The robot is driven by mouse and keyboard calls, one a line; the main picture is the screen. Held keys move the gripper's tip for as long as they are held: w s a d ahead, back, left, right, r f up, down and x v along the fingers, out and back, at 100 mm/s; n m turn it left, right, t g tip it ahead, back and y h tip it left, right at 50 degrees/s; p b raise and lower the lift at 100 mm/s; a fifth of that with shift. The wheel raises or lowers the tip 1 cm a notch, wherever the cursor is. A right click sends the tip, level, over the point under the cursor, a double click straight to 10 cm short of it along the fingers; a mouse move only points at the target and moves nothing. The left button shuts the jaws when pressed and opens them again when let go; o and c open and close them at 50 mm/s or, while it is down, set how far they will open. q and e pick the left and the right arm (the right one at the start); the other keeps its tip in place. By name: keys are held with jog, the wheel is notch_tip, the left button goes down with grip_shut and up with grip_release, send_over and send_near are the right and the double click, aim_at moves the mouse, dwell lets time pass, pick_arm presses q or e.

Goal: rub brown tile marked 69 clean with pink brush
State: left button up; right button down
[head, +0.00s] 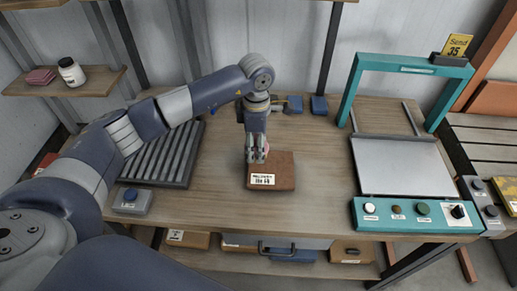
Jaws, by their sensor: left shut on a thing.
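The brown tile (284,172) lies flat on the wooden table, with a white label on its near left part. The label's print is too small to read surely. My left gripper (257,154) points straight down over the tile's left part, just above the label. My right gripper is not in view.
A ribbed dark grey rack (160,160) and a grey box with a blue button (131,201) stand to the left. A teal-framed machine (414,214) with a pale plate stands to the right. Small blue blocks (319,105) lie behind. Bare table (225,200) surrounds the tile.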

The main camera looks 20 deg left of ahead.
pick_arm(q)
notch_tip(320, 180, up, 2)
jog(key=shift+r+p, duration=0.1)
jog(key=shift+p, duration=0.2)
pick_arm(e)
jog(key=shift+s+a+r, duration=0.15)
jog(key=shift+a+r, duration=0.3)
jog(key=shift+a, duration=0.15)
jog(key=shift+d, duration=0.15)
